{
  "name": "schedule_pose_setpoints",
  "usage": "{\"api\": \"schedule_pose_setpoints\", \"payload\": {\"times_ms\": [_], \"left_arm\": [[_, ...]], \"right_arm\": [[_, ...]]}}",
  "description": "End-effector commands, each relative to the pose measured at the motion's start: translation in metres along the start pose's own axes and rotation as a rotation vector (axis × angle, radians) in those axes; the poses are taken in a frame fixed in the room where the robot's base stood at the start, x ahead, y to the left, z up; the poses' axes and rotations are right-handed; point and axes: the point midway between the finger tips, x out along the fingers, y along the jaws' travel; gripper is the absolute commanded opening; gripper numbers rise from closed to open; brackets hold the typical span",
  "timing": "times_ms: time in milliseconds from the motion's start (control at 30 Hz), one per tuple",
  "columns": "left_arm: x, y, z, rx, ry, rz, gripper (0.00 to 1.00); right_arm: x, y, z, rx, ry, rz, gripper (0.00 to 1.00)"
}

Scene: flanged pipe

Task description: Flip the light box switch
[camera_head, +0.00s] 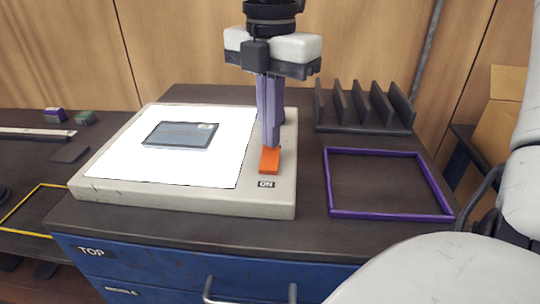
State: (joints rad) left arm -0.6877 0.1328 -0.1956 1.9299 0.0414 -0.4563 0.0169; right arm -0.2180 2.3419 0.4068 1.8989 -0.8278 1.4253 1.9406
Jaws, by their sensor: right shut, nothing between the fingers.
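The light box (200,200) sits on the dark top of the blue cabinet. Its white panel (110,168) looks bright. The orange switch (269,160) is on the right strip of the box, just above a small "ON" label (266,184). My right gripper (270,144) points straight down with its purple fingers shut and empty. Its fingertips are at the far end of the switch and seem to touch it or hover just over it; I cannot tell which. The fingers hide the strip behind the switch. My left gripper is not in view.
A dark flat rectangular piece (181,135) lies on the white panel. A purple frame (388,214) lies right of the box, and a dark slotted rack (362,128) stands behind it. A yellow frame (32,230) and small items are on the left table.

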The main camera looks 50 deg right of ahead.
Motion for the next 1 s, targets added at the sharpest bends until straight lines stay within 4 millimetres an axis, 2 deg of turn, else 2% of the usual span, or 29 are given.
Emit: {"api": "schedule_pose_setpoints", "payload": {"times_ms": [567,1000], "left_arm": [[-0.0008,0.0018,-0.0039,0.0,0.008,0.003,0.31],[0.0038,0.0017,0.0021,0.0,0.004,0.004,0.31]], "right_arm": [[0.0001,0.0,0.0,0.0,0.0,0.0,0.0],[0.006,0.0,0.0,0.0,0.0,0.0,0.0]]}}
